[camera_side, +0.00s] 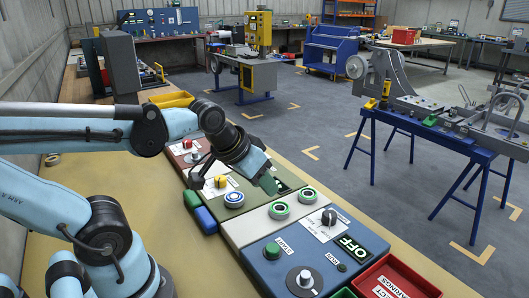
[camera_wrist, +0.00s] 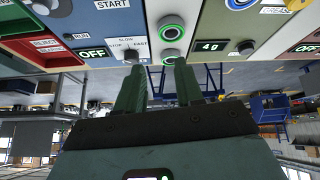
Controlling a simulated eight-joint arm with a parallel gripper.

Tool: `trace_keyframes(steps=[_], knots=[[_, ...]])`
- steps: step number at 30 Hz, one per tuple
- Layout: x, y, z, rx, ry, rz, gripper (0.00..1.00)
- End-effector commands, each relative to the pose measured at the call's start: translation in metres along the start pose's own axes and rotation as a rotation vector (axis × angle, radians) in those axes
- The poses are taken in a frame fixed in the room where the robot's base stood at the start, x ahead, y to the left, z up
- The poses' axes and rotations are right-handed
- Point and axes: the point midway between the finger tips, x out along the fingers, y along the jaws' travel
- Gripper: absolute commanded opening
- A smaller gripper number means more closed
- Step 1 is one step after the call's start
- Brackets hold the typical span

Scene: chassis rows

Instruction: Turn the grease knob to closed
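The grease knob (camera_side: 220,182) is a small yellow knob on a white label plate on the green panel, left of my gripper in the side view. In the wrist view the yellow knob (camera_wrist: 295,4) is cut by the top right edge beside the word GREASE; its setting is too small to read. My gripper (camera_side: 271,184) is above the panels near the far edge of the green one, apart from the knob. In the wrist view its two green fingers (camera_wrist: 160,65) are spread, with nothing held between them.
Two green-ringed buttons (camera_side: 279,210) are near my gripper. A blue-ringed button (camera_side: 234,200) is beside the yellow knob. A black speed knob (camera_side: 329,217) and an OFF display (camera_side: 347,246) are on the blue panel. A red bin (camera_side: 395,279) stands at the front right.

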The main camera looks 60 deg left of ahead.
Motion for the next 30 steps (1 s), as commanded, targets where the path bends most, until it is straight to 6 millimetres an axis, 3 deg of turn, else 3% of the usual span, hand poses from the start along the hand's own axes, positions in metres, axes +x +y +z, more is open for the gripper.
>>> trace_keyframes(steps=[1,5,12,18,23,30], knots=[[-0.001,-0.013,-0.009,-0.084,-0.03,-0.026,0.44],[-0.003,-0.052,-0.026,-0.365,-0.131,-0.108,0.63],[-0.005,-0.134,-0.044,-0.907,-0.299,-0.275,0.63],[-0.007,-0.188,-0.043,-1.247,-0.391,-0.389,0.63],[-0.008,-0.206,-0.039,-1.368,-0.423,-0.432,0.63],[0.006,-0.209,-0.03,-1.384,-0.428,-0.438,0.63]])
